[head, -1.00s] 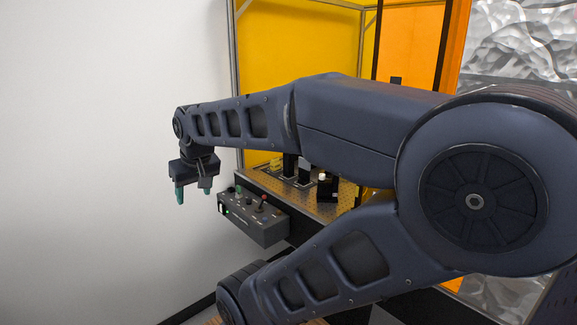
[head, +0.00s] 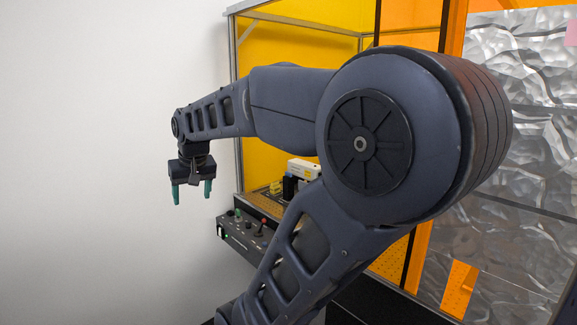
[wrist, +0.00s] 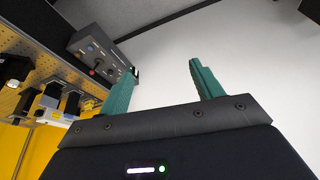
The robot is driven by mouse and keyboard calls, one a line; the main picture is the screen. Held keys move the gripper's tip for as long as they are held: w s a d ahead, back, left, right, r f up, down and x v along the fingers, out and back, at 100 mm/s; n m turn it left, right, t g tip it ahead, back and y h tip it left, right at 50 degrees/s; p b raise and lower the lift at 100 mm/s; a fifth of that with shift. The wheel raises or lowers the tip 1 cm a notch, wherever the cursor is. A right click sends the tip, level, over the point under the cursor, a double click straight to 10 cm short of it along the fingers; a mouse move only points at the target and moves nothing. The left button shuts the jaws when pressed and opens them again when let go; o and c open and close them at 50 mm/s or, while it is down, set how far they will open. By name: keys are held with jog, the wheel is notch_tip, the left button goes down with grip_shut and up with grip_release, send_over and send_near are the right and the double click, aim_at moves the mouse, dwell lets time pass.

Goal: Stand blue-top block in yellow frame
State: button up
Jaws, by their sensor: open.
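My gripper (head: 192,194) hangs fingers-down at the left of the head view, against the white wall and left of the perforated bench. Its two green fingers are apart with nothing between them, as the wrist view also shows (wrist: 163,78). I cannot make out a blue-top block in either view. A small yellow item (head: 276,187) stands on the bench, too small to tell whether it is the yellow frame. My own arm hides much of the bench.
A grey control box (head: 248,238) with knobs and a red-tipped lever is on the bench's front; it also shows in the wrist view (wrist: 92,58). A white-and-black device (head: 303,168) stands on the bench. Yellow panels (head: 300,60) enclose it. Space around my gripper is clear.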

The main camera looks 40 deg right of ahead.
jog(key=w+d+r+m+g, duration=0.1)
jog(key=w+d+r+m, duration=0.25)
jog(key=w+d, duration=0.85)
jog(key=w+d+r+m+g, duration=0.15)
jog(key=w+d+m, duration=0.35)
jog(key=w+d, duration=0.75)
jog(key=m+g, duration=0.2)
jog(key=m, duration=0.6)
send_near(289, 176)
jog(key=shift+w+f+n, duration=0.25)
jog(key=shift+w, duration=0.25)
jog(key=shift+s+d+f, duration=0.1)
jog(key=shift+d+f, duration=0.3)
jog(key=shift+d, duration=0.1)
notch_tip(289, 176, down, 11)
jog(key=shift+r, duration=0.2)
jog(key=c, duration=1.3)
jog(key=shift+o, duration=0.2)
jog(key=shift+r, duration=3.15)
